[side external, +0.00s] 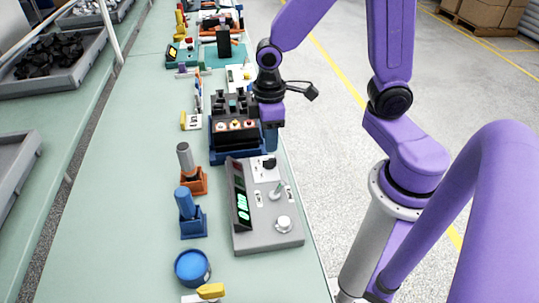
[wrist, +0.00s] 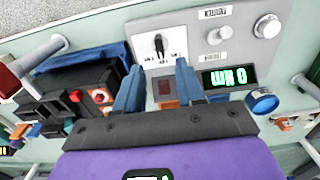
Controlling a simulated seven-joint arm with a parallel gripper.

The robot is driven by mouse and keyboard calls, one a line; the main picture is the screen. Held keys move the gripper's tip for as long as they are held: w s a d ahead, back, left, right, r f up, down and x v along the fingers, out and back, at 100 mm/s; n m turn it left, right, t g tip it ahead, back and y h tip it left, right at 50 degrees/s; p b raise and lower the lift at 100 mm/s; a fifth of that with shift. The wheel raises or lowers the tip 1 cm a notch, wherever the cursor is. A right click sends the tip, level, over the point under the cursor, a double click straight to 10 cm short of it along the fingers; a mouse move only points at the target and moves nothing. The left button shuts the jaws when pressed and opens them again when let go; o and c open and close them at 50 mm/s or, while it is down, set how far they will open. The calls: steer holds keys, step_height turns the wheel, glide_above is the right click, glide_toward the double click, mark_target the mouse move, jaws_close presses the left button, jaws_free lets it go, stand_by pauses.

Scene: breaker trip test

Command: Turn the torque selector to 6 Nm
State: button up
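The torque selector (wrist: 159,46) is a black knob with a white pointer line on a white plate of the grey tester panel (wrist: 199,20). Small labels sit around it, too small to read surely. In the side view the selector (side external: 269,163) is at the panel's far end. My gripper (wrist: 160,84) is open, its two blue fingers apart with nothing held between them. The knob shows just beyond the fingertips, not between them. In the side view my gripper (side external: 270,136) points down beside the breaker block, a little beyond the panel.
The tester panel also carries a lit green display (wrist: 223,77), a silver lever (wrist: 219,34) and a white knob (wrist: 267,26). The black breaker block (side external: 235,125) in a blue holder stands close to my gripper. Orange and blue tool stands (side external: 193,222) and a blue round container (side external: 192,267) are left of the panel.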

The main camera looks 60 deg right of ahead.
mark_target(270, 159)
steer(key=shift+f, duration=3.4)
jaws_close()
